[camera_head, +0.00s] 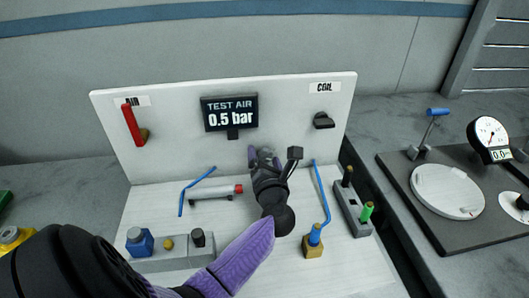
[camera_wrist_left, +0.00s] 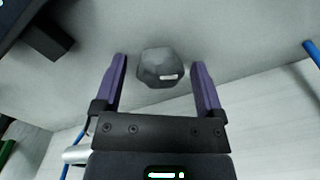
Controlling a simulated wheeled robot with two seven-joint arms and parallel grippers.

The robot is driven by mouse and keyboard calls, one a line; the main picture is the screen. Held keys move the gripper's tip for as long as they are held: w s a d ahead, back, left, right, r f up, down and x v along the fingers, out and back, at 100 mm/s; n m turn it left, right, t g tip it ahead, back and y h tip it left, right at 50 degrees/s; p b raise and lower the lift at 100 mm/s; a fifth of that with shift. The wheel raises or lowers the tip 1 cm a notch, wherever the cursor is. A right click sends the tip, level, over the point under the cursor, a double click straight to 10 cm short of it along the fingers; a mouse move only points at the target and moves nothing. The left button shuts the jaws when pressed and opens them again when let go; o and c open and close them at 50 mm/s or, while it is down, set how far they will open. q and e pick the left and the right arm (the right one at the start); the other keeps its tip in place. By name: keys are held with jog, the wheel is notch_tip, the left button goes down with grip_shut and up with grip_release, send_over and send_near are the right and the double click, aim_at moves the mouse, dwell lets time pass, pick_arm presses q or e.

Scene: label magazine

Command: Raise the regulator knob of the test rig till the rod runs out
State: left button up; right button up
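The regulator knob (camera_wrist_left: 160,68) is dark grey and faceted, with a small white mark. It sits on the white panel (camera_head: 170,160) and is hidden behind my left gripper in the head view. My left gripper (camera_head: 264,156) is open, its purple fingers on either side of the knob in the wrist view, with gaps at both sides. The display (camera_head: 229,113) reads TEST AIR 0.5 bar. A silver cylinder (camera_head: 212,192) with a red end lies on the white base; no extended rod shows. My right gripper is not in view.
A red lever (camera_head: 132,125) under the AIR label stands at panel left. A black switch (camera_head: 323,121) is under COIL. Blue tubes (camera_head: 321,190), a grey valve block (camera_head: 170,256) and a grey holder (camera_head: 353,208) surround the arm. A dial gauge stand (camera_head: 490,140) is at right.

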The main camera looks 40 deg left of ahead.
pick_arm(q)
jog(key=shift+s+d, duration=0.1)
jog(key=p+v, duration=0.1)
jog(key=v, duration=0.8)
jog(key=shift+s+d, duration=0.1)
jog(key=shift+d, duration=0.15)
jog(key=shift+s, duration=0.1)
dwell(0.8)
